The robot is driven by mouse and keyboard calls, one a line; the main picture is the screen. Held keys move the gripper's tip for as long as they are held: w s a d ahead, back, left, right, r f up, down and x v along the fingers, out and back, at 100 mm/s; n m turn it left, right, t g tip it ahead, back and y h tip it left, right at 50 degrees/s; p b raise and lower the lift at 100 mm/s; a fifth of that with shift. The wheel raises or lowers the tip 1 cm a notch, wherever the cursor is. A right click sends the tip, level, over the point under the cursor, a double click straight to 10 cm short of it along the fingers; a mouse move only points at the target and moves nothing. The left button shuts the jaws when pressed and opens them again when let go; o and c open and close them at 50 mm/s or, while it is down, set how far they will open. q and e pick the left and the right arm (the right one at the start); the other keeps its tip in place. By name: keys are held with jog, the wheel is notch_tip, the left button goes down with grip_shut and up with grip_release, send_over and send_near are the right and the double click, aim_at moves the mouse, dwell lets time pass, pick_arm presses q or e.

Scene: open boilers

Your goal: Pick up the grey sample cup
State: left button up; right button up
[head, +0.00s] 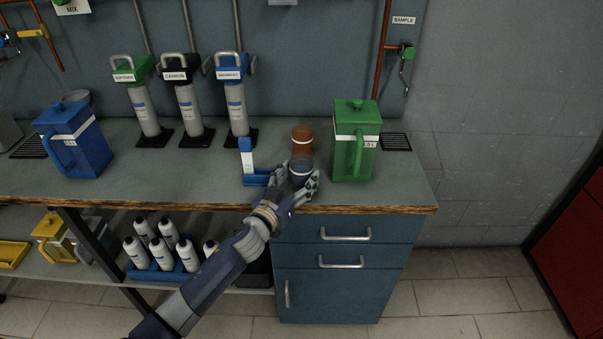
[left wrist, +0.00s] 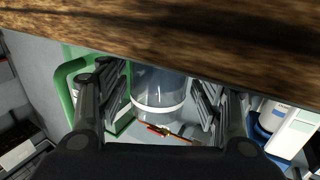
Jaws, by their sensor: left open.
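The grey sample cup (head: 300,167) is see-through with a pale band and stands upright near the counter's front edge, in front of a brown-red cup (head: 302,140). My left gripper (head: 297,181) is open, its fingers on either side of the grey cup from the front. In the left wrist view the grey cup (left wrist: 158,88) sits between the two spread fingers of the left gripper (left wrist: 160,108), with a gap visible at its right side. Whether a finger touches it I cannot tell. My right gripper is not in view.
A green jug (head: 356,150) stands close to the right of the cups. A blue and white holder (head: 250,166) stands close to the left. The wooden counter edge (head: 385,208) runs just in front and fills the top of the left wrist view. A blue jug (head: 75,138) is far left.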

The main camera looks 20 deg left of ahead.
aim_at(302, 166)
pick_arm(q)
jog(key=shift+w+d+f, duration=0.1)
jog(key=shift+w+d, duration=0.05)
jog(key=shift+w, duration=0.45)
jog(key=shift+w+d, duration=0.1)
jog(key=shift+w, duration=0.45)
jog(key=shift+c, duration=0.6)
jog(key=c, duration=0.8)
